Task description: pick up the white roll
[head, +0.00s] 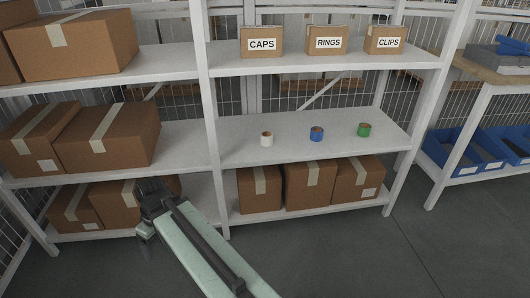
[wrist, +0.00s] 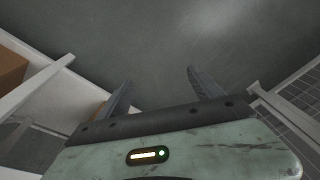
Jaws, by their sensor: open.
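The white roll (head: 267,139) stands on the middle shelf (head: 290,160) of the rack's right bay, at the left of a row of three rolls. A blue roll (head: 316,134) and a green roll (head: 364,129) stand to its right. My gripper's two fingers show in the wrist view (wrist: 158,90), spread apart with nothing between them but grey floor. In the head view my arm reaches up from the bottom, and its end is low, left of the middle post and below the white roll's shelf. The fingertips are not clear there.
Cardboard boxes (head: 310,184) fill the lower right shelf, and more boxes (head: 108,137) stand at left. Small boxes labelled CAPS (head: 262,43), RINGS (head: 327,41) and CLIPS (head: 385,41) stand on the upper shelf. A white post (head: 209,110) divides the bays. Floor (head: 350,255) in front is clear.

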